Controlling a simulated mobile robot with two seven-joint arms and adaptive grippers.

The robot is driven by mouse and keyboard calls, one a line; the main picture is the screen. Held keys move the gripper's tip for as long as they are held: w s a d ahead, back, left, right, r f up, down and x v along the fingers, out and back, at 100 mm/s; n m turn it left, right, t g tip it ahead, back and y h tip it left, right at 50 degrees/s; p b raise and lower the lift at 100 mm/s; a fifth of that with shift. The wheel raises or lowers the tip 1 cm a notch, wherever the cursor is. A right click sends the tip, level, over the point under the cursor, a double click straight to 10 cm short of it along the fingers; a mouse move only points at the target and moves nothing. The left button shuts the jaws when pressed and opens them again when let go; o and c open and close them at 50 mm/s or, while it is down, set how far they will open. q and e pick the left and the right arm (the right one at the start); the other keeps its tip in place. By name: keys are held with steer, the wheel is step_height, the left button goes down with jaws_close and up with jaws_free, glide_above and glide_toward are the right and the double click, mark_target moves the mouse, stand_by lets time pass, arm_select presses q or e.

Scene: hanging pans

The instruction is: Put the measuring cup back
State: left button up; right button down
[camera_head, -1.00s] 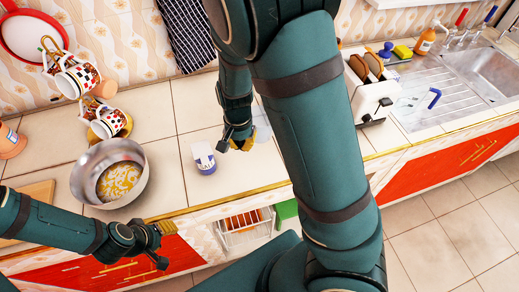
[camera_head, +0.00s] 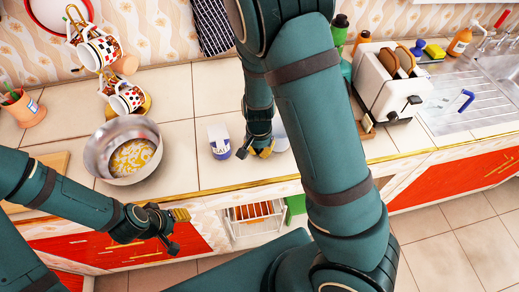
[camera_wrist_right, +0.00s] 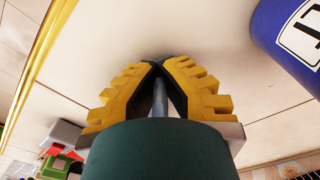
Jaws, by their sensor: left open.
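The measuring cup (camera_head: 281,137) seems to be the pale bluish shape beside my right gripper, mostly hidden behind my right arm. My right gripper (camera_head: 260,151) is low over the counter, right of the salt pot. In the right wrist view its yellow jaws (camera_wrist_right: 160,66) close around a thin grey-blue rod (camera_wrist_right: 160,98), apparently the cup's handle; the bowl is hidden there. My left gripper (camera_head: 176,228) is open and empty, in front of the counter's front edge below the pan.
A white-and-blue salt pot (camera_head: 219,141) stands close left of my right gripper. A steel pan (camera_head: 98,158) and a rack of spotted mugs (camera_head: 126,97) stand further left. A toaster (camera_head: 385,80) stands to the right, before the sink (camera_head: 500,65). Bare tiles (camera_head: 172,95) lie behind.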

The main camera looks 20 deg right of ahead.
steer(key=shift+f, duration=0.15)
steer(key=c, duration=1.1)
jaws_free()
steer(key=shift+c, duration=0.2)
step_height(320, 180, up, 12)
steer(key=p, duration=0.4)
steer(key=shift+s+a+r, duration=0.1)
steer(key=shift+r, duration=0.1)
